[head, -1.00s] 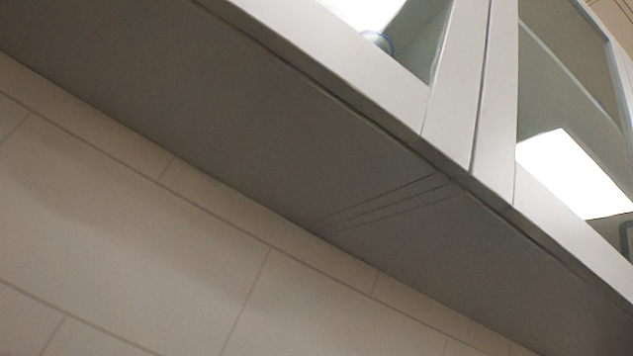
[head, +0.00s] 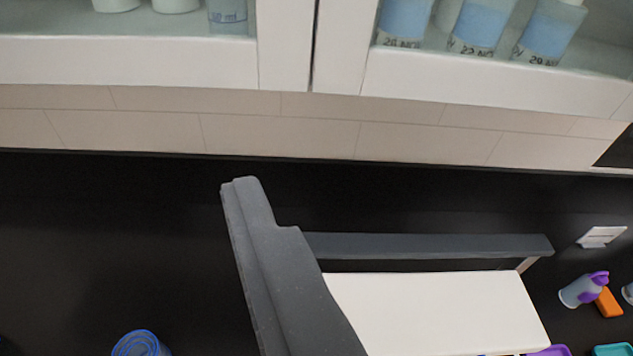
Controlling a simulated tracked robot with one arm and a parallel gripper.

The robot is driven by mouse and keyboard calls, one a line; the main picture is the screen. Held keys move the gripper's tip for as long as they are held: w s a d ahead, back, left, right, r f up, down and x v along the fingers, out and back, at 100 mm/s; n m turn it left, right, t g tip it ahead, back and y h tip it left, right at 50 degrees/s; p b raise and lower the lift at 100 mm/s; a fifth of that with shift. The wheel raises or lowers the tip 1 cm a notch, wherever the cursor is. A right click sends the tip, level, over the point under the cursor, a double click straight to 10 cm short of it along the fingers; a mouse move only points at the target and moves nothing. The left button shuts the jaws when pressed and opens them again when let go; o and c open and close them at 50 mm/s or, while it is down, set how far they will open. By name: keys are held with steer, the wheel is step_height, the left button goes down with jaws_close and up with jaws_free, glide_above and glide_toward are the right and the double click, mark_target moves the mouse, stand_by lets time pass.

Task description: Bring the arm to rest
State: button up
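My gripper does not show in the head view, so whether it is open or shut is hidden. The view looks down over a black counter (head: 120,240) below a wall cabinet. No object named by the task is in view.
A dark grey and white structure (head: 430,310), which I cannot identify, rises from the middle foreground. A white-framed glass cabinet (head: 130,62) with bottles (head: 476,25) spans the top. A blue-rimmed item (head: 140,344), a purple-capped bottle (head: 582,290) and an orange item (head: 608,303) are lower down.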

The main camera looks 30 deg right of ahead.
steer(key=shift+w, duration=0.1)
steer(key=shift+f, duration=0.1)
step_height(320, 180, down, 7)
steer(key=b, duration=0.7)
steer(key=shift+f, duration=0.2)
